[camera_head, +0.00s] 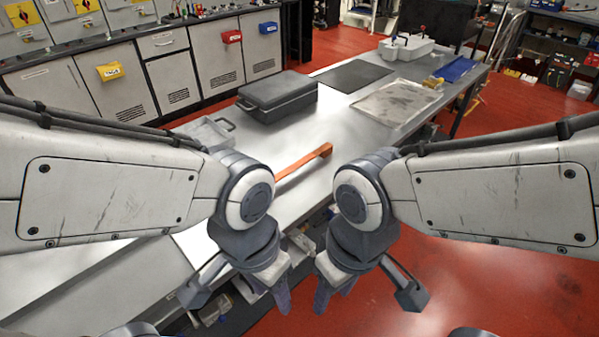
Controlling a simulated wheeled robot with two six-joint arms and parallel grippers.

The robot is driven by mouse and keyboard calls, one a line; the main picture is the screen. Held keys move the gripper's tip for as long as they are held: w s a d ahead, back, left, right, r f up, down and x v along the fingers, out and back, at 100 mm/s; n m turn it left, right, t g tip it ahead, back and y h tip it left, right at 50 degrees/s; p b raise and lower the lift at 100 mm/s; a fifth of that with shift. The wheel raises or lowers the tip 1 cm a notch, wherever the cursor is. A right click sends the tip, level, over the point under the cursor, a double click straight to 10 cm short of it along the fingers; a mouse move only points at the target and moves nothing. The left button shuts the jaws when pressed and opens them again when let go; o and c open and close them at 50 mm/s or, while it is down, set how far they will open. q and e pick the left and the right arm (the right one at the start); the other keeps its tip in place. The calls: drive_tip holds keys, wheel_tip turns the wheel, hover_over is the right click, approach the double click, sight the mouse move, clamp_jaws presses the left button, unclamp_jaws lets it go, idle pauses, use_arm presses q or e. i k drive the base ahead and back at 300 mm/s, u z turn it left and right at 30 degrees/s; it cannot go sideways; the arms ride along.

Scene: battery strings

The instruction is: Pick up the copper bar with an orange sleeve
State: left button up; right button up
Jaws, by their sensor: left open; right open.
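The orange-sleeved copper bar (304,162) lies on the light workbench (335,135), slanting from lower left to upper right. Its lower left end is hidden behind my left arm's wrist. My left gripper (283,290) hangs down in front of the bench's near edge, nearer to me than the bar, and is open and empty. My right gripper (322,296) hangs down close beside it, over the red floor, and is also open and empty. Both grippers are apart from the bar.
A dark grey case (277,97) sits behind the bar. A clear tray (204,131) is left of it. A black mat (354,76), a worn metal sheet (397,102), a white box (406,47) and a blue strip (458,68) lie further back. Bare bench surrounds the bar.

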sight(324, 151)
drive_tip(key=z, duration=1.55)
drive_tip(key=i, duration=2.05)
drive_tip(key=u, duration=3.6)
